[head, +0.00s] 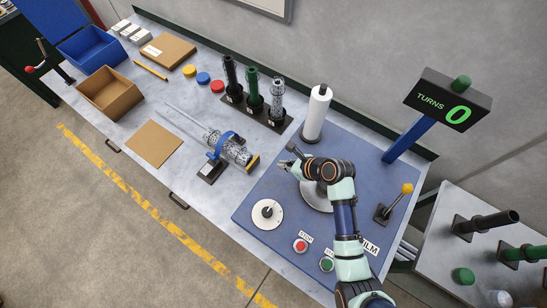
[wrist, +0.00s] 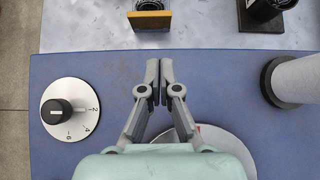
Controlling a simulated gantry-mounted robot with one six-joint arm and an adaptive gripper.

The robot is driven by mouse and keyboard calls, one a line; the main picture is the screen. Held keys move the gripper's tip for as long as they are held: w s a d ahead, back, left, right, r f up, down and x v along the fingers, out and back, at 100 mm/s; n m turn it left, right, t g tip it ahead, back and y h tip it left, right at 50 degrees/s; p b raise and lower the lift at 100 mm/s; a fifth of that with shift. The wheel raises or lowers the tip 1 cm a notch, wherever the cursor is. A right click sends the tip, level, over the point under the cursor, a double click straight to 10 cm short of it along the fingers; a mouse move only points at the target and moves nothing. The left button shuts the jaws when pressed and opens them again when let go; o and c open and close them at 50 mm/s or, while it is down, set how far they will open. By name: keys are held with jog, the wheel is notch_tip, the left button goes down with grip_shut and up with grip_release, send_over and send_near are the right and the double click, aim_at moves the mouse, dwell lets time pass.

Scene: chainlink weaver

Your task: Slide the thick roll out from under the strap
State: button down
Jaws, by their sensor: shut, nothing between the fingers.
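The thick roll (head: 236,152), a grey mesh cylinder, lies on its side on the grey bench in the head view. A blue strap (head: 219,143) passes over it at a black stand (head: 211,170). A yellow-edged piece (head: 253,163) is at the roll's near right end; it also shows at the top of the wrist view (wrist: 149,20). My gripper (wrist: 158,64) is shut and empty above the blue mat, to the right of the roll and apart from it.
A dial (head: 267,213), a white upright roll (head: 317,112) and a yellow-topped lever (head: 394,203) stand on the blue mat (head: 300,235). Several upright rolls (head: 252,90) stand in a black rack behind. A brown sheet (head: 153,143) lies left. The counter (head: 459,112) reads 0.

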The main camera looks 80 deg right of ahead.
jog(key=shift+s, duration=0.15)
jog(key=shift+w, duration=0.25)
jog(key=b, duration=0.2)
send_near(253, 157)
jog(key=f, duration=0.3)
jog(key=shift+s+a+f, duration=0.1)
jog(key=shift+a+f, duration=0.05)
jog(key=shift+a, duration=0.05)
jog(key=w, duration=0.1)
jog(key=w+d, duration=0.1)
jog(key=w, duration=0.1)
jog(key=shift+w+d+f, duration=0.25)
jog(key=shift+w+d, duration=0.15)
jog(key=shift+w, duration=0.3)
